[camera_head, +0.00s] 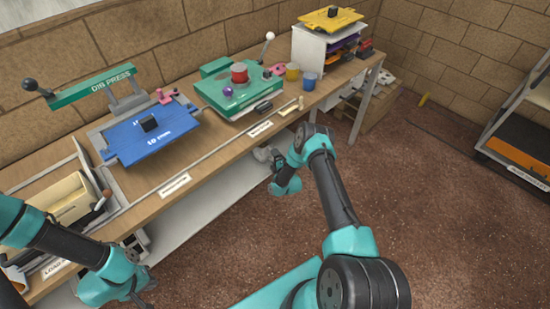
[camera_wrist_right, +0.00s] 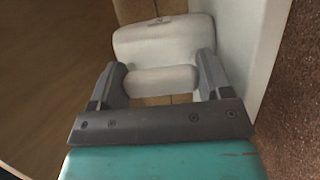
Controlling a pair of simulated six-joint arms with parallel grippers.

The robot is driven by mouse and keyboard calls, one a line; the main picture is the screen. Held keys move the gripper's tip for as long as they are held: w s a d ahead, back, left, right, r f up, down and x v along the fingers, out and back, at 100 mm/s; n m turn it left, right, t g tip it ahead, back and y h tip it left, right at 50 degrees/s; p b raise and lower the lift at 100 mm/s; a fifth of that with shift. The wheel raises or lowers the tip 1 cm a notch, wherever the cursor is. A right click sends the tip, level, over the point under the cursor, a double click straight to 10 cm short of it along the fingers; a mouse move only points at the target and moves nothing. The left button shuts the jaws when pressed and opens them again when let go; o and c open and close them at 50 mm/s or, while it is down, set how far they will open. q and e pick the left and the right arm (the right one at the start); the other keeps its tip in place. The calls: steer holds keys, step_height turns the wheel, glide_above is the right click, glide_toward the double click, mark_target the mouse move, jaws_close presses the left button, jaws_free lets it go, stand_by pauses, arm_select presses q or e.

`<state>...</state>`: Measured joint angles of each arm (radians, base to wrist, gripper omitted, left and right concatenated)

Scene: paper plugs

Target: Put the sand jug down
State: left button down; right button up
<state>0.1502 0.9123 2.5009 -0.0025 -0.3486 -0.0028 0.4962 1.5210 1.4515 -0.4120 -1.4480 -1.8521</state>
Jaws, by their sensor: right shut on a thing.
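My right gripper (camera_wrist_right: 160,80) is shut on the pale handle of the sand jug (camera_wrist_right: 160,38), a cream-white jug whose body shows just past the fingers. In the head view the jug (camera_head: 262,154) is a small pale shape beside the right gripper (camera_head: 274,162), below the front edge of the workbench and near the white lower shelf. Its underside is hidden, so I cannot tell whether it touches the shelf. My left gripper (camera_head: 142,290) is low at the bottom left, in front of the bench; its fingers are too small and dark to judge.
The workbench (camera_head: 158,205) holds a blue press plate (camera_head: 150,133), a green device (camera_head: 240,92) with a red pot, and yellow and blue cups. A white lower shelf (camera_head: 195,222) runs beneath it. A rack (camera_head: 515,145) stands at the right. The brown floor (camera_head: 440,215) between is open.

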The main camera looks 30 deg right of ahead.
steer(key=o, duration=0.9)
steer(key=shift+o, duration=0.2)
steer(key=shift+r, duration=0.15)
steer(key=s+a, duration=0.1)
steer(key=s, duration=1.1)
